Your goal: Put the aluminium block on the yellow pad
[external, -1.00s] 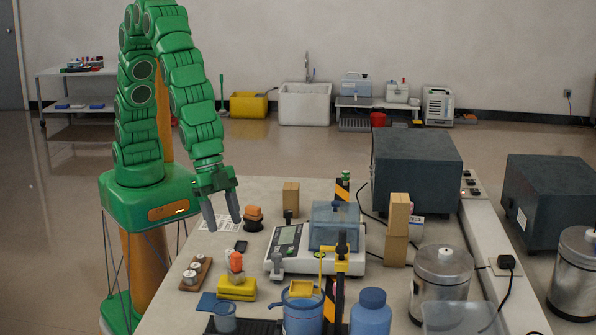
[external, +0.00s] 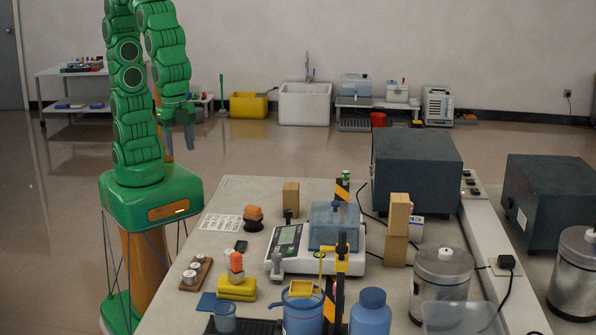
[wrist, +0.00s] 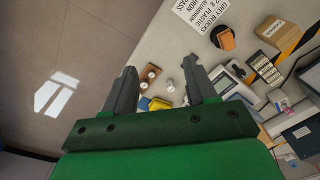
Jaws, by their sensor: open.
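My gripper (external: 179,145) is open and empty, raised beyond the table's far left corner. In the wrist view its two fingers (wrist: 160,68) are spread apart with nothing held between them. A yellow pad-like stack (external: 236,292) lies near the table's front left, with an orange and grey object (external: 236,264) on top; its yellow also shows in the wrist view (wrist: 160,103). A small grey piece (external: 276,264) stands by the scale's front left corner. I cannot tell which grey piece is the aluminium block. A printed sheet (wrist: 200,12) mentions grey blocks, plastic and aluminium.
A scale (external: 288,244) with a clear blue cover stands mid-table. A wooden rack (external: 187,284) with white knobs is at the left edge. An orange block (external: 254,212) sits on a dark base.

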